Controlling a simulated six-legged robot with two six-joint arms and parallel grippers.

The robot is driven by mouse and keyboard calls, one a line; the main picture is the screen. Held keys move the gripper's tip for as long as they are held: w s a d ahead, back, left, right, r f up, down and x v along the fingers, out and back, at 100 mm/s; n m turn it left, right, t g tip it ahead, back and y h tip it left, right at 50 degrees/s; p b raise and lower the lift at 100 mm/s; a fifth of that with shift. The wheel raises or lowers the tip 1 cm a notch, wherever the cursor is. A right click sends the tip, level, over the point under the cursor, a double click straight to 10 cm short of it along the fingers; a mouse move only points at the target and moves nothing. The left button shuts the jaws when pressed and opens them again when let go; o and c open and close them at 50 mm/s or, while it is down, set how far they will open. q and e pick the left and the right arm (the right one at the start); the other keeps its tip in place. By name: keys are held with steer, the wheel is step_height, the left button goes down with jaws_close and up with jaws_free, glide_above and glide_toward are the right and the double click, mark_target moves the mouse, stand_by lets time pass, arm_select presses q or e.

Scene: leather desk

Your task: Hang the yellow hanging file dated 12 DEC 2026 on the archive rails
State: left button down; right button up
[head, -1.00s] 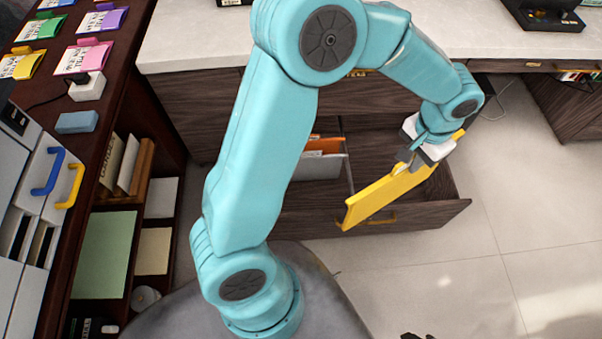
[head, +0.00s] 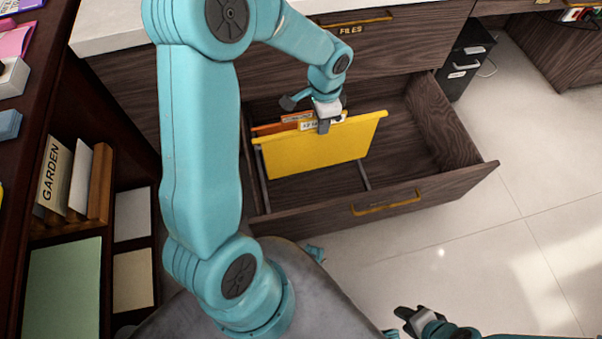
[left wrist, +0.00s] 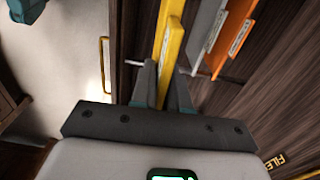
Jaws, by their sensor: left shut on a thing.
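The yellow hanging file (head: 315,150) hangs upright from my left gripper (head: 324,124), which is shut on its top edge near the tab. In the left wrist view the yellow file (left wrist: 170,40) stands between the fingers (left wrist: 163,88). The file is over the left part of the open drawer, roughly parallel to the drawer front. The archive rails (head: 362,176) show below it in the drawer. I cannot tell whether its hooks touch them. The tab's date is too small to read. My right gripper (head: 412,318) is low at the picture's bottom, away from the drawer; its jaws are unclear.
Orange and grey files (left wrist: 233,38) hang just behind the yellow one. The drawer's right part (head: 415,140) is empty. The drawer front (head: 440,190) rises nearest me. A dark shelf unit with a GARDEN folder (head: 52,172) stands at left.

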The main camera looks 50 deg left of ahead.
arm_select(q)
step_height(320, 180, down, 29)
steer(key=b, duration=1)
steer(key=shift+s+a, duration=0.25)
steer(key=shift+f+b, duration=0.2)
steer(key=shift+b, duration=0.25)
steer(key=c, duration=1.1)
jaws_free()
steer(key=shift+r, duration=0.1)
steer(key=shift+r, duration=0.1)
